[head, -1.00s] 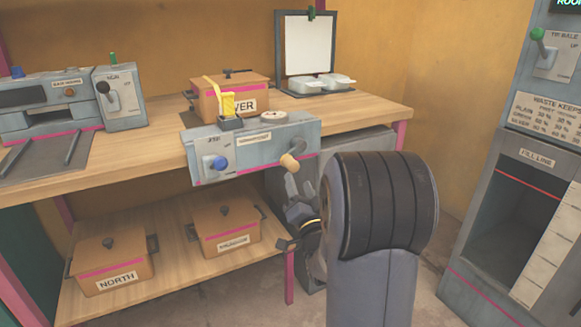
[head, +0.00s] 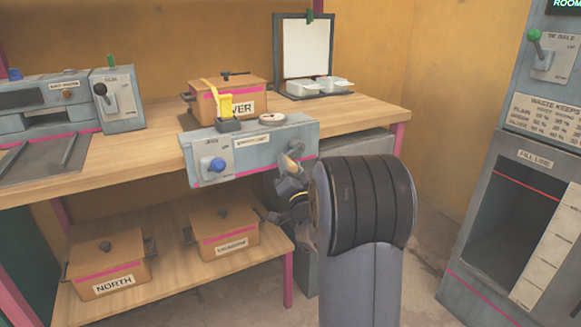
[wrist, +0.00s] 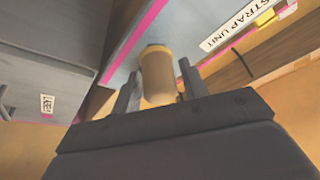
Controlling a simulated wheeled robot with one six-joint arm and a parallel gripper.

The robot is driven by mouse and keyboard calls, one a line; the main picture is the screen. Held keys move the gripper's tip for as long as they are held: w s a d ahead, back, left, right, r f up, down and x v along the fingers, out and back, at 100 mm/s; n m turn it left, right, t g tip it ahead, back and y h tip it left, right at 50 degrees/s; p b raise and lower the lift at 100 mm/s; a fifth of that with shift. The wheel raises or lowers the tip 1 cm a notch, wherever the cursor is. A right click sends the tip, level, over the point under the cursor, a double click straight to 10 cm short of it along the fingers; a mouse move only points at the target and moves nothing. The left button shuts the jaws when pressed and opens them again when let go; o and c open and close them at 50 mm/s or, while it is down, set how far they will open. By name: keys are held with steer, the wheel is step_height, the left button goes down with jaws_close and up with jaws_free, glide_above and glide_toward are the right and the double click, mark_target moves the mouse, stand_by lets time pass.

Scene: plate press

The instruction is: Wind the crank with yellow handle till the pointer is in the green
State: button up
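The strap unit (head: 255,152) is a grey box at the bench's front edge, with its name label in the wrist view (wrist: 240,25). Its tan-yellow crank handle (wrist: 157,75) stands between the two fingers of my gripper (wrist: 159,82) in the wrist view. The fingers are apart, one on each side, with a narrow gap visible on the left. In the head view my gripper (head: 290,165) partly covers the handle at the unit's right end. A round pale dial (head: 272,118) sits on top of the unit; its pointer and green zone are too small to read.
A blue knob (head: 217,165) is on the unit's left front, and a yellow strap (head: 225,104) stands on top. A lidded box (head: 248,88) is behind. More boxes (head: 108,266) sit on the lower shelf. A tall grey cabinet (head: 520,180) stands at right.

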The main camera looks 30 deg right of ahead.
mark_target(290, 162)
jaws_close()
steer(key=shift+r+m, duration=0.1)
steer(key=shift+m, duration=0.2)
steer(key=shift+a+r+m+g+h, duration=0.3)
steer(key=shift+r+m+h, duration=0.1)
steer(key=shift+m, duration=0.5)
steer(key=m, duration=0.1)
steer(key=r+m+g, duration=0.1)
steer(key=m+h, duration=0.1)
steer(key=m, duration=0.1)
steer(key=shift+a+r+g+p, duration=0.1)
steer(key=shift+r+g+p, duration=0.2)
steer(key=shift+p, duration=0.05)
steer(key=m, duration=0.2)
steer(key=r+m+g, duration=0.1)
steer(key=shift+r+m, duration=0.25)
steer(key=shift+m, duration=0.15)
steer(key=shift+d+r+m+g, duration=0.2)
steer(key=shift+r+m+g, duration=0.15)
steer(key=shift+m, duration=0.4)
steer(key=shift+d+r+m+g, duration=0.2)
steer(key=shift+m+g, duration=0.15)
steer(key=shift+m, duration=0.4)
